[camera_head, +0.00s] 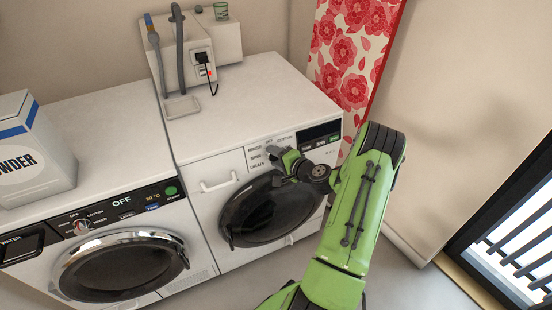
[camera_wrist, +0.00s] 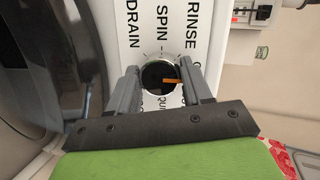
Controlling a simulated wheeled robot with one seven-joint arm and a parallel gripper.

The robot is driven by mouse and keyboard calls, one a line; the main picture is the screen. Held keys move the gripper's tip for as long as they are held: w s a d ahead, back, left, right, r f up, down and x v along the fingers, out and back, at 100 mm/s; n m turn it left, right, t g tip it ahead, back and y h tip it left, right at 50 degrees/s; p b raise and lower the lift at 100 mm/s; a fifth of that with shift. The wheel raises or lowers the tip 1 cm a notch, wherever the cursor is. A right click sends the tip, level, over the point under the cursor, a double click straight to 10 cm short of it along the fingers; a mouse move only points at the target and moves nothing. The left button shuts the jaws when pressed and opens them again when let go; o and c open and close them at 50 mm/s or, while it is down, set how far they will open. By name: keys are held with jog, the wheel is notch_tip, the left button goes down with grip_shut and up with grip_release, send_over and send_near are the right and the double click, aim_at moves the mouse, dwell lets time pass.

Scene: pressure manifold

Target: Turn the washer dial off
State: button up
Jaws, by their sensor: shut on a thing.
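The washer dial (camera_wrist: 157,77) is a round black knob with a pale ring and an orange pointer. It sits on the right-hand white machine (camera_head: 190,180); in the head view my gripper hides it. In the wrist view, the pointer lies toward the right finger. DRAIN, SPIN and RINSE are printed around the dial; other labels are partly covered by the fingers. My gripper (camera_head: 276,152) is at this machine's front panel. In the wrist view my gripper (camera_wrist: 159,68) has one grey finger on each side of the dial and is shut on it.
A second machine (camera_head: 120,268) stands at the left, with its display reading OFF. A powder box (camera_head: 35,150) stands on it. A red flowered board (camera_head: 352,45) stands at right. Floor is clear at lower right.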

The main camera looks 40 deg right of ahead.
dwell(0.5)
jog(key=o, duration=1)
jog(key=shift+o, duration=0.2)
jog(key=p+v, duration=0.2)
jog(key=v, duration=1.3)
jog(key=shift+s, duration=0.35)
jog(key=shift+r, duration=0.1)
